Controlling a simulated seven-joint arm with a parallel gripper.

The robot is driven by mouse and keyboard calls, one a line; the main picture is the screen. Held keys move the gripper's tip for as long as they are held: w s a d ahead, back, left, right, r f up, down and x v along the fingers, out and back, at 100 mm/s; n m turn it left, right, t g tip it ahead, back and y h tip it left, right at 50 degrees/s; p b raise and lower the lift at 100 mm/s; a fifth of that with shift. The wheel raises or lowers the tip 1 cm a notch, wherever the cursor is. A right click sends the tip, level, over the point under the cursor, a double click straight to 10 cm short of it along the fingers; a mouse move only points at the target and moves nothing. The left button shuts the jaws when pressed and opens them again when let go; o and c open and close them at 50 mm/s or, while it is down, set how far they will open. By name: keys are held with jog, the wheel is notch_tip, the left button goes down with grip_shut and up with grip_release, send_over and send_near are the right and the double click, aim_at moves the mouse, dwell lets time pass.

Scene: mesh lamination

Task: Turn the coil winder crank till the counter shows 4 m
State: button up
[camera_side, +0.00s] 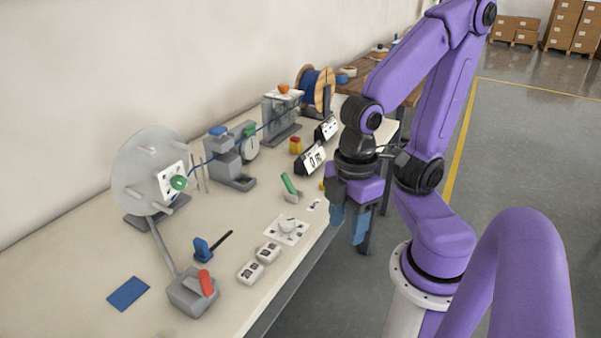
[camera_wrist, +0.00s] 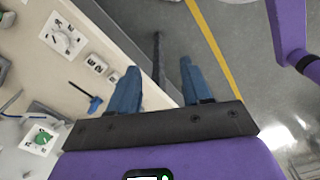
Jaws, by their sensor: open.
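The coil winder (camera_side: 135,170) is a grey upright disc with pegs at the left of the bench. A white plate with a green knob (camera_side: 179,182) is on its front; I cannot tell whether this is the crank handle. The green knob also shows in the wrist view (camera_wrist: 42,137). A dark display with a white face (camera_side: 313,160), seemingly reading 0, stands at mid-bench. A grey device with a round dial (camera_side: 248,141) stands right of the winder. My gripper (camera_side: 348,228) points down beyond the bench's front edge, open and empty, its blue fingers apart in the wrist view (camera_wrist: 160,68).
A blue cable runs from a wooden spool (camera_side: 318,88) to the winder. The floor beneath my gripper is clear.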

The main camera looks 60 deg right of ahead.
jog(key=shift+a, duration=0.1)
notch_tip(320, 180, up, 6)
jog(key=n, duration=1.2)
send_over(202, 270)
notch_tip(202, 270, down, 18)
jog(key=shift+r, duration=0.25)
grip_shut()
